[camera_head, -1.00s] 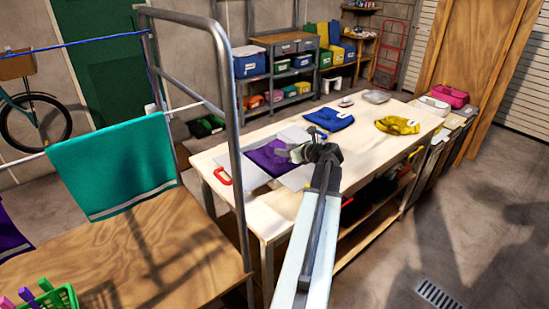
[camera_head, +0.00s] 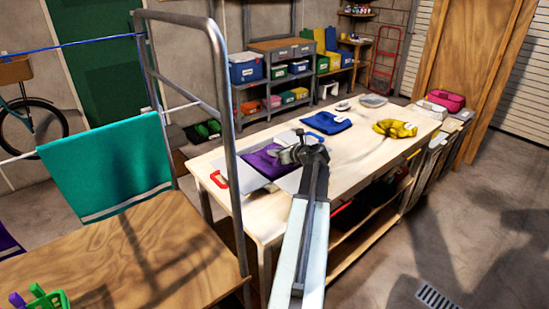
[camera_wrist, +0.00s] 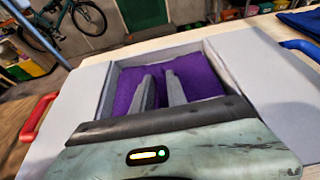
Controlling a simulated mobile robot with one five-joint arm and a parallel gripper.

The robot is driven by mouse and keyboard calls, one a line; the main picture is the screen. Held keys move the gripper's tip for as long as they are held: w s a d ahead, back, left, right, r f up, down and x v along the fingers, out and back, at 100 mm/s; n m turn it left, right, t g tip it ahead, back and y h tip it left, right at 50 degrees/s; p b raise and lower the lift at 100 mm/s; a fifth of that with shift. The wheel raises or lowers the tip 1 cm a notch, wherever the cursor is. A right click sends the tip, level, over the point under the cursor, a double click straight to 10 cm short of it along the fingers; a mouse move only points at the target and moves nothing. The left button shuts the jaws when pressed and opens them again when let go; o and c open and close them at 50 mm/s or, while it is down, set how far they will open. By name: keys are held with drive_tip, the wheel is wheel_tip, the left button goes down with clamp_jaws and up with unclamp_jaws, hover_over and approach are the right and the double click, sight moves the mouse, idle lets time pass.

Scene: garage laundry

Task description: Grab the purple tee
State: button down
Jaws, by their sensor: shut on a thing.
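The purple tee (camera_head: 262,164) lies folded on a grey board (camera_head: 290,181) at the near left part of the wooden table. In the wrist view, the tee (camera_wrist: 200,78) sits inside a recessed, walled area of the grey board (camera_wrist: 262,85). My gripper (camera_head: 290,153) is low over the tee's right side in the head view. In the wrist view my gripper's fingers (camera_wrist: 159,90) reach into the recess, with purple cloth around and between them. It is shut on the tee; the fingertips' exact grip is partly hidden.
The board has a red handle (camera_wrist: 38,118) and a blue handle (camera_wrist: 300,47). A blue garment (camera_head: 326,122) and a yellow one (camera_head: 395,129) lie further back on the table. A metal rack post (camera_head: 228,150) and teal towel (camera_head: 105,165) stand to the left.

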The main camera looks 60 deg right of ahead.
wheel_tip(320, 180, up, 10)
drive_tip(key=p, duration=1)
